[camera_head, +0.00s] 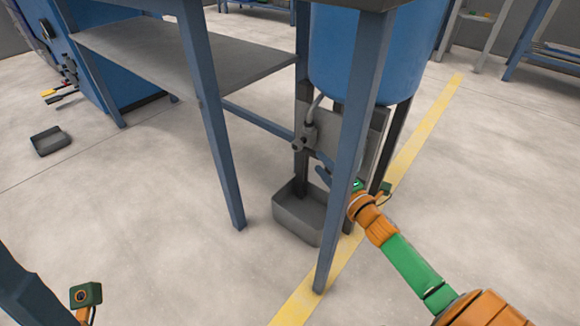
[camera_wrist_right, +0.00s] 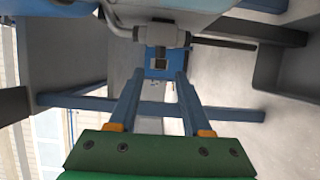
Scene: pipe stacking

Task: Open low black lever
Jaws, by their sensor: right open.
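In the head view, a grey valve fitting (camera_head: 305,138) sits low under the blue tank, behind the front table leg. In the right wrist view, the fitting (camera_wrist_right: 158,37) is at the top middle. A thin black lever (camera_wrist_right: 222,43) runs from it to the right. My right gripper (camera_wrist_right: 158,78) is open, with its two blue fingers spread and nothing between them. Its tips point toward the fitting, and the lever lies ahead and to the right of them. In the head view, the table leg partly hides this gripper. My left gripper's fingers cannot be made out.
A blue table leg (camera_head: 350,150) stands close in front of the right gripper. A grey bin (camera_head: 300,215) is on the floor below the fitting. The blue tank (camera_head: 345,55) hangs above. A small tray (camera_head: 50,141) lies at the left. The floor in front is clear.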

